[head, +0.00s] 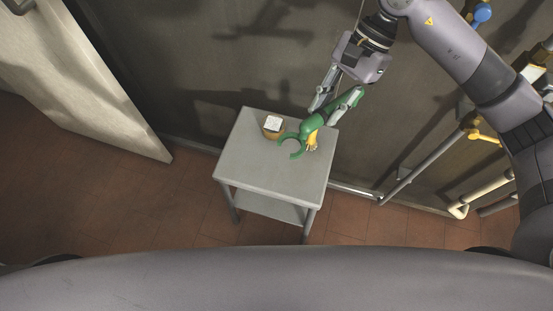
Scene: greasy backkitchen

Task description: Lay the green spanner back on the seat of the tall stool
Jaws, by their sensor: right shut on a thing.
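The green spanner (314,124) is held in my right gripper (333,106), which is shut on its handle. Its open, curved jaw points down and left over the top of a grey stand (265,172). I cannot tell whether the spanner touches that top. The stand has a flat top, legs and a lower shelf; no other seat shows, and I cannot tell for sure that it is the tall stool. My left gripper is not in view.
A small brown round thing with a white top (273,124) and a yellow thing (312,142) are on the stand, close to the spanner. The front of the top is bare. A wall stands behind, pipes (430,161) at right, a pale panel (85,75) at left.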

